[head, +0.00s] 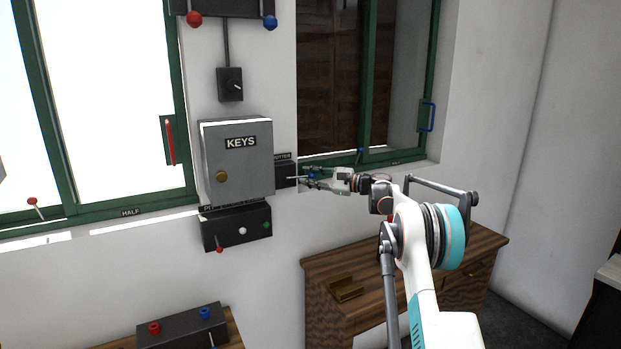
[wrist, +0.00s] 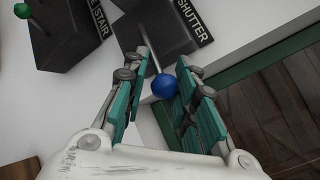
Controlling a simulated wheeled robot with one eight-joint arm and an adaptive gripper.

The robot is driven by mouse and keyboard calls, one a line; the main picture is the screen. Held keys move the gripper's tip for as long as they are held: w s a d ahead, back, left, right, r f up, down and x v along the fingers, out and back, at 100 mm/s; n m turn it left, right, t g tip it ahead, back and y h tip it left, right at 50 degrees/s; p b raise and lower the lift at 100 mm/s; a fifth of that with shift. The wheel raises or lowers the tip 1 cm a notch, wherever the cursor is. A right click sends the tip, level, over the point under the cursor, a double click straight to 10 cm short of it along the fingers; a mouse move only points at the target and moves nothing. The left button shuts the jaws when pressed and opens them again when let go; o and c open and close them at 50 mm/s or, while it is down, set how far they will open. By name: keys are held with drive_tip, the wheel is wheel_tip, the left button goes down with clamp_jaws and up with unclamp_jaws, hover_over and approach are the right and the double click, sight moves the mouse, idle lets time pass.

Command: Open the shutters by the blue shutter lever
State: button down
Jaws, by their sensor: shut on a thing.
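The blue shutter lever has a blue ball (wrist: 165,86) on a thin metal rod. It sticks out of a dark box (wrist: 146,32) labelled SHUTTER. In the wrist view my gripper (wrist: 162,65) has its teal fingers on either side of the rod and ball, shut on the lever. In the head view my gripper (head: 308,178) is at the SHUTTER box (head: 287,174), right of the KEYS cabinet; the lever is hard to make out there. Dark brown shutters (head: 331,75) cover much of the right window behind its green frame.
The grey KEYS cabinet (head: 236,160) stands close left of my gripper. A green-knobbed lever (wrist: 22,11) on another dark box is near it in the wrist view. A wooden desk (head: 325,275) is below my arm. The left window (head: 105,90) is bright.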

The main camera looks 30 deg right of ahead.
drive_tip(key=shift+d+r+m+b, duration=0.1)
drive_tip(key=shift+d+m+b, duration=0.05)
drive_tip(key=shift+m+b, duration=0.2)
drive_tip(key=shift+f+m+t+y+b, duration=0.5)
drive_tip(key=shift+f+m+t+b, duration=0.3)
drive_tip(key=shift+f+m+b, duration=0.15)
drive_tip(key=a+f+m+t+b, duration=0.1)
drive_tip(key=m+t+b, duration=0.1)
drive_tip(key=m, duration=0.1)
drive_tip(key=a+f+m+t+h+b, duration=0.1)
drive_tip(key=a+f+m+t+b, duration=0.1)
drive_tip(key=m, duration=0.1)
drive_tip(key=a+f+m+t+b, duration=0.1)
drive_tip(key=f+m+t+b, duration=0.1)
drive_tip(key=m, duration=0.1)
drive_tip(key=shift+a+f+h, duration=0.2)
drive_tip(key=shift+f+h, duration=0.05)
drive_tip(key=shift+h, duration=0.05)
drive_tip(key=shift+a+f+b, duration=0.3)
drive_tip(key=shift+a+b, duration=0.05)
drive_tip(key=shift+a, duration=0.65)
drive_tip(key=shift+a+f+b, duration=0.25)
drive_tip(key=shift+a+b, duration=0.05)
drive_tip(key=shift+a, duration=0.85)
